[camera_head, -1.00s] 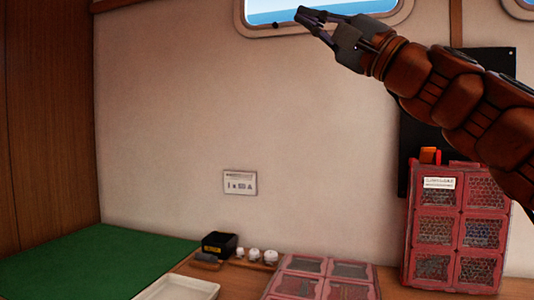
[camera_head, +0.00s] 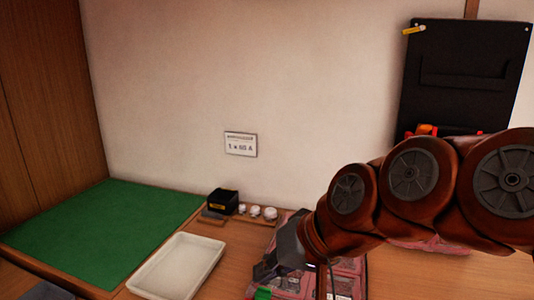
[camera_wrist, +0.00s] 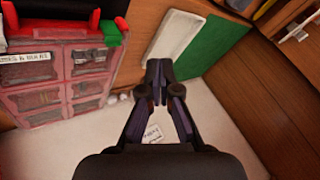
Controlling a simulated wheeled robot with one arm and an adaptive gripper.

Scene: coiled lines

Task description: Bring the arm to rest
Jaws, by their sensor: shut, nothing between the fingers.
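My gripper (camera_head: 268,270) is shut and empty. In the head view it is low at the bottom centre, pointing down and left, in front of a red compartment case (camera_head: 345,285). My brown arm reaches in from the right edge and hides much of the case. In the wrist view the closed fingers (camera_wrist: 158,72) point toward the white tray and green mat, with nothing between them. Whether the gripper touches the case cannot be told.
A white tray (camera_head: 178,268) and a green mat (camera_head: 110,228) lie on the wooden table at left. A black box (camera_head: 223,201) and small white pots (camera_head: 256,211) stand near the wall. A black panel (camera_head: 463,75) hangs at right. Open wall lies above the arm's left side.

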